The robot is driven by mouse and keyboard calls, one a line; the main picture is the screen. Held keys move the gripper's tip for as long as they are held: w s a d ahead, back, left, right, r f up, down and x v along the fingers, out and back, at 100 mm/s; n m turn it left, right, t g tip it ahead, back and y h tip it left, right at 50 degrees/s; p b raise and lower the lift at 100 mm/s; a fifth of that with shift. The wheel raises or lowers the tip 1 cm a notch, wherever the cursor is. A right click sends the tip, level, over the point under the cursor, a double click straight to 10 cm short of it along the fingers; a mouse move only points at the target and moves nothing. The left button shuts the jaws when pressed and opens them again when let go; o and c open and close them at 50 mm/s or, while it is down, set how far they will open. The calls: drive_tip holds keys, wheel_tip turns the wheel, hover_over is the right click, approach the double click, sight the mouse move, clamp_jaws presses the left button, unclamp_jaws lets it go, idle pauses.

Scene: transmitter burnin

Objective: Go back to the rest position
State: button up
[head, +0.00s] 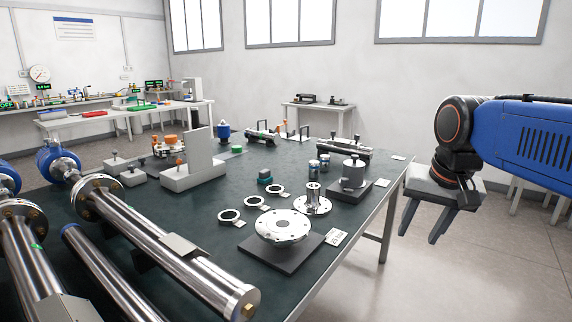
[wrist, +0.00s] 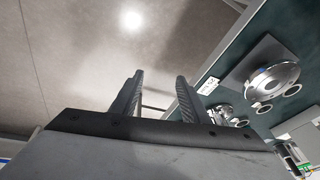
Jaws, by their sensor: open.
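My gripper (head: 424,222) hangs over the floor to the right of the table (head: 325,262), beyond its right edge, with its two fingers pointing down and apart. It is open and nothing is between the fingers. In the wrist view the fingers (wrist: 158,98) show against the grey floor, with the table edge to their right. The blue and black arm reaches in from the right side of the head view.
The dark-topped table carries a round steel flange on a dark plate (head: 283,228), several small rings, a grey block with a cylinder (head: 352,175), and long steel tubes (head: 165,250) at the near left. A small table (head: 318,107) stands by the back wall.

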drive_tip(key=s+f+n+t, duration=0.1)
drive_tip(key=s+f+n, duration=0.3)
drive_tip(key=s+f, duration=0.9)
drive_tip(key=shift+s+d+f, duration=0.2)
drive_tip(key=shift+d+f, duration=0.2)
drive_tip(key=shift+f, duration=0.45)
